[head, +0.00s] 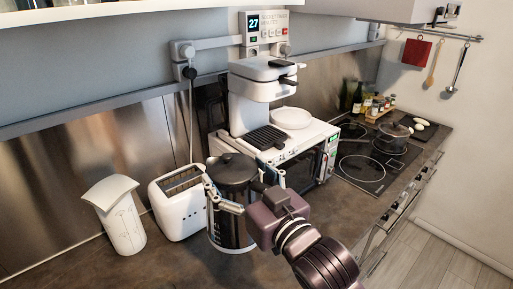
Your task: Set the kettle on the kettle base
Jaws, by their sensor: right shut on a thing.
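The kettle (230,230) has a dark, shiny body and a black lid. It stands upright, or nearly so, in front of the toaster in the head view. My right gripper (243,190) comes in from the lower right and is shut on the kettle, with one finger showing at its left and one at its right. The gripper and wrist hide part of the kettle's right side. I cannot make out the kettle base, and I cannot tell whether the kettle's bottom touches the counter. My left gripper is not in view.
A white toaster (178,208) is close behind the kettle at left. A white jug (122,222) stands farther left. A white microwave (305,158) carries a coffee machine (240,108) and plates (290,118). A hob (362,170) with a pot is at right. The front-left counter (160,262) is clear.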

